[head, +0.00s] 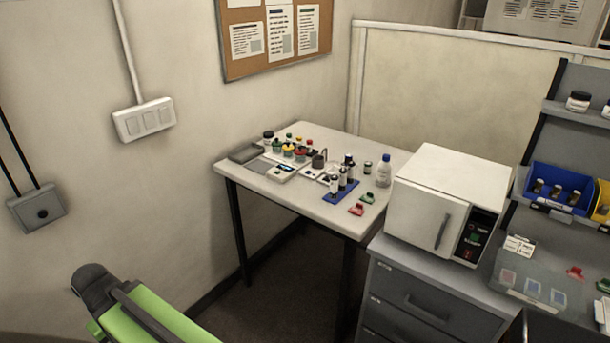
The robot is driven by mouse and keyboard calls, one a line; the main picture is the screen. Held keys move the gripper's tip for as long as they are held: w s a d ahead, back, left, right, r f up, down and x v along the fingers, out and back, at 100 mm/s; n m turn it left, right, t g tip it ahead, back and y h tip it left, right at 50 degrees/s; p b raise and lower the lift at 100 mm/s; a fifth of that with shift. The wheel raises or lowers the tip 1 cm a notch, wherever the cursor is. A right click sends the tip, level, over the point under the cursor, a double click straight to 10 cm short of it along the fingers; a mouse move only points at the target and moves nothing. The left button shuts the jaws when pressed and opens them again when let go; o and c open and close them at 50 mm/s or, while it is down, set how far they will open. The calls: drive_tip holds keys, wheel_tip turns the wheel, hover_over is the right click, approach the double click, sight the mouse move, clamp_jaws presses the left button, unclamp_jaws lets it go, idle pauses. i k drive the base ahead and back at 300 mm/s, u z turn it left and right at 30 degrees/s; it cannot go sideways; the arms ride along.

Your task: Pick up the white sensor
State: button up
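I cannot tell for sure which thing is the white sensor. A small flat white device with a dark patch (282,173) lies near the front left edge of the white table (325,210). A second small white item (309,173) lies just right of it, partly hidden among dark parts. Both are too small to make out well. My green arm link with a dark joint shows at the lower left, well apart from the table. My gripper is not in view.
Bottles with coloured caps (298,152), a blue rack with dark vials (341,190), red and green clips (361,203) and a white bottle (384,170) crowd the table. A white oven (447,205) on grey drawers (420,305) stands right. The floor (285,285) before the table looks clear.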

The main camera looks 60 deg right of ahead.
sight(334, 178)
drive_tip(key=z, duration=0.55)
drive_tip(key=i, duration=1.65)
drive_tip(key=z, duration=0.7)
drive_tip(key=k, duration=0.75)
drive_tip(key=z, duration=0.2)
drive_tip(key=i, duration=0.8)
drive_tip(key=u, duration=0.05)
